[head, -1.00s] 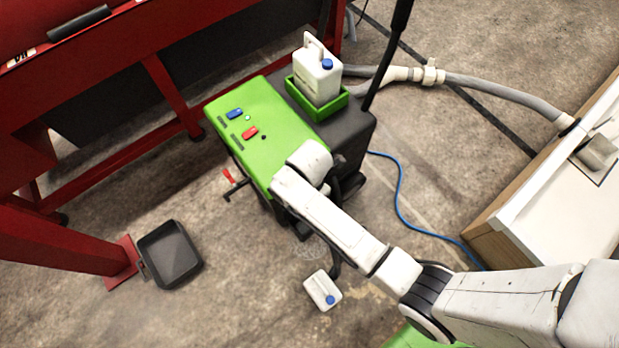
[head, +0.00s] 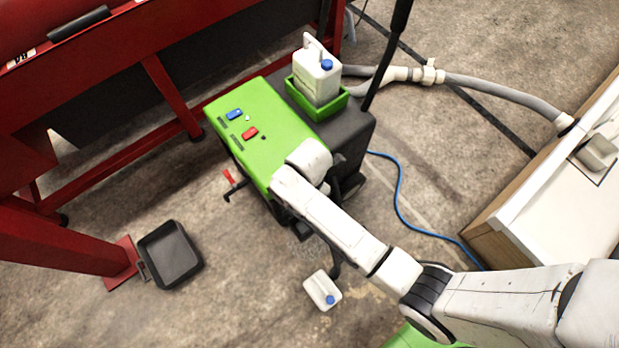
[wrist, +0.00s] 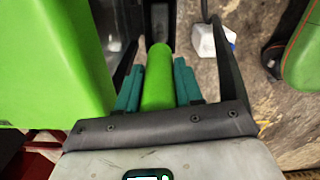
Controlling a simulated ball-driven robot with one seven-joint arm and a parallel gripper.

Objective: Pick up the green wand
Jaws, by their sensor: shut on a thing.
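The green wand (wrist: 158,75) shows in the wrist view as a rounded green bar between my gripper's teal finger pads. My gripper (wrist: 158,88) is shut on it, with a pad against each side. The wand's far end runs toward a dark upright part at the top of the wrist view, and whether they touch is unclear. In the head view my white arm reaches over the right front of the green-topped machine (head: 262,128). There my arm hides the wand, and my fingers are mostly hidden too.
A white jug (head: 318,75) stands in a green tray on the machine. Another white jug (head: 322,290) is on the floor, near a black pan (head: 170,254). A blue hose (head: 401,205) crosses the floor. A white-topped bench (head: 560,185) is at right, a red frame (head: 172,95) at left.

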